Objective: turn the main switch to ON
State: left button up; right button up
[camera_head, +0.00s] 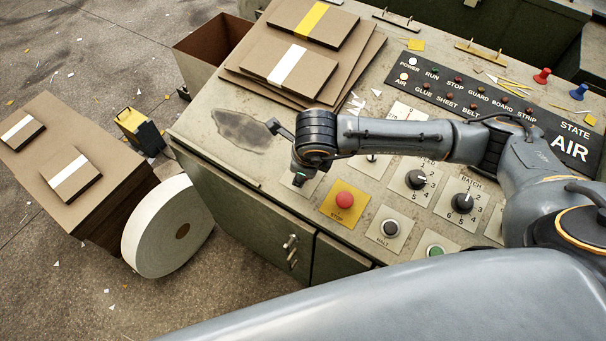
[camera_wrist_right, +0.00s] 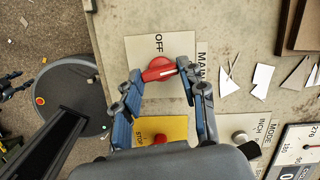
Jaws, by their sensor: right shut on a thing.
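The main switch has a red handle (camera_wrist_right: 159,69) on a pale plate (camera_wrist_right: 137,47) in the right wrist view. The word OFF stands above the handle, and MAIN is partly covered at its right. The handle lies nearly crosswise in that picture. My right gripper (camera_wrist_right: 160,71) is shut on the handle, with one finger at each end. An ON mark cannot be made out. In the head view my right gripper (camera_head: 300,178) points down at the panel's near left and hides most of the switch.
A red stop button (camera_head: 345,199) on a yellow plate sits close beside the switch. Knobs, the halt button (camera_head: 390,228) and the lamp strip (camera_head: 455,86) lie to the right. Cardboard sheets (camera_head: 235,68) lie behind. A paper roll (camera_head: 160,235) stands on the floor.

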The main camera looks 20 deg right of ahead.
jog(key=shift+m+b, duration=1.15)
jog(key=shift+m, duration=0.05)
jog(key=o, duration=1.1)
jog(key=shift+o, duration=0.2)
jog(key=v, duration=1.2)
jog(key=shift+s+a, duration=0.25)
jog(key=shift+f, duration=0.1)
